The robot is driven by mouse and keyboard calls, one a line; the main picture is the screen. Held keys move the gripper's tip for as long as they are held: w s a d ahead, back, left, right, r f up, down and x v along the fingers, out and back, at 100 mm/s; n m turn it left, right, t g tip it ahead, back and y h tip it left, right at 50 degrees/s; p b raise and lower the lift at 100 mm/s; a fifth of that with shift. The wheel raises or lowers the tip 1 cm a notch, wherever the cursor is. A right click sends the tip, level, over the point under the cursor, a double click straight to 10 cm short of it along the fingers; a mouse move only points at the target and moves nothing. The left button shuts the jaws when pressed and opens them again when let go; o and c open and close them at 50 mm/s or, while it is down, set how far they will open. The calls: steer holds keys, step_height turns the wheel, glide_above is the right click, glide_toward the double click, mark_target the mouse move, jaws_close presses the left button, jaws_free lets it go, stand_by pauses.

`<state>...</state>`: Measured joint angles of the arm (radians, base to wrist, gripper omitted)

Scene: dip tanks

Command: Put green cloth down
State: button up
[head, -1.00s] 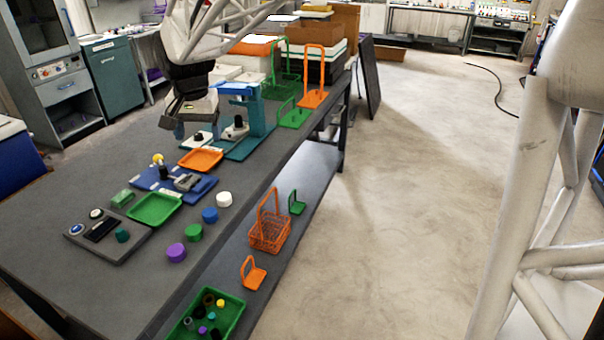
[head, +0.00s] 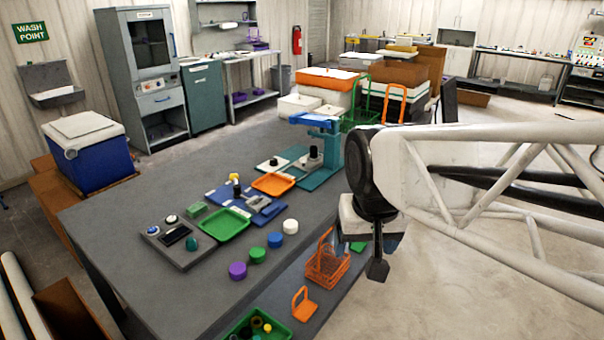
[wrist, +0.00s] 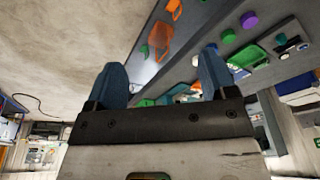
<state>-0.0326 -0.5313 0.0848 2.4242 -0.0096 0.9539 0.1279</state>
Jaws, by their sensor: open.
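A small green block-like piece (head: 196,210), which may be the folded green cloth, lies on the grey table behind the green tray (head: 224,225). My gripper (head: 362,250) is off the table's right edge in the head view, well away from that piece. In the wrist view its two blue fingers (wrist: 162,78) are spread wide with nothing between them. No cloth hangs from the gripper.
The grey table (head: 120,225) holds an orange tray (head: 273,184), a teal stand (head: 328,150) and several coloured round pieces near its edge.

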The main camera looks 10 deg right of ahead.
steer(key=s+d+f, duration=0.1)
steer(key=s+f, duration=0.1)
steer(key=s, duration=0.4)
steer(key=shift+d+f+n, duration=0.2)
steer(key=shift+f+n, duration=0.15)
steer(key=shift+n, duration=0.05)
stand_by(0.9)
steer(key=o, duration=0.4)
